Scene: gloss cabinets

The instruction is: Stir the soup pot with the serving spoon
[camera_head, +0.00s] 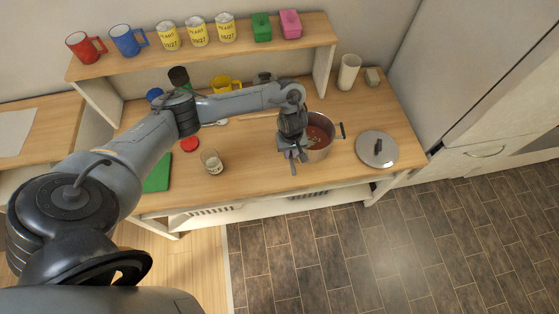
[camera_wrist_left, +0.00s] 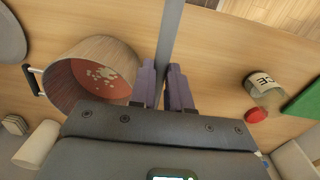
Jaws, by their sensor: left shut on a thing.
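The soup pot (camera_head: 322,153) stands on the wooden counter with red soup (camera_head: 318,136) inside. In the left wrist view the pot (camera_wrist_left: 62,93) is left of my fingers, its soup (camera_wrist_left: 100,72) showing pale bits. My left gripper (camera_head: 298,158) is at the pot's left front side in the head view. In the wrist view its purple fingers (camera_wrist_left: 165,88) are shut on a long grey handle (camera_wrist_left: 171,35), seemingly the serving spoon's. The handle runs up out of the picture, so the spoon's bowl is not visible. The fingers look outside the pot opening. My right gripper is not in view.
The pot lid (camera_head: 377,149) lies to the right of the pot. A glass jar (camera_head: 212,162), a red lid (camera_head: 190,144) and a green board (camera_head: 158,174) are to the left. A shelf (camera_head: 210,48) with mugs and cans runs behind. A white cup (camera_head: 348,72) stands at the back right.

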